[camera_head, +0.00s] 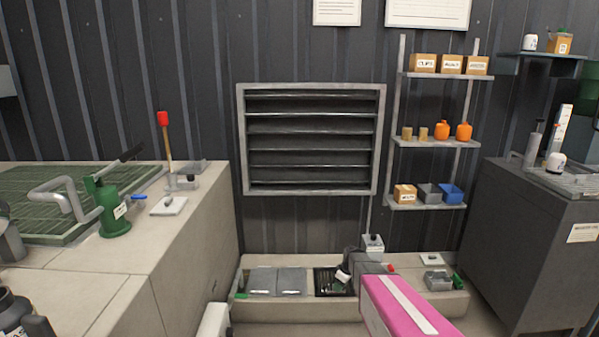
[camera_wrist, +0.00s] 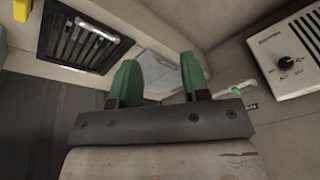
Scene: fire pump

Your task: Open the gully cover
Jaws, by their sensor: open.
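A dark slotted gully grate (camera_head: 326,281) lies in the low ledge below the louvre. A light grey plate (camera_wrist: 152,62) lies beside the grate in the wrist view. I cannot tell which piece is the loose cover. My gripper (camera_wrist: 160,66) has two green fingers, spread and empty, pointing toward this plate, right of the grate. I cannot tell contact. In the head view, my arm partly hides this area.
A white box with a black knob (camera_wrist: 288,58) is at upper right in the wrist view. A low concrete ledge (camera_head: 300,309) runs below the louvre (camera_head: 312,140). A raised concrete bench (camera_head: 185,235) stands left, a dark cabinet (camera_head: 545,235) right. Shelves (camera_head: 436,142) hang behind.

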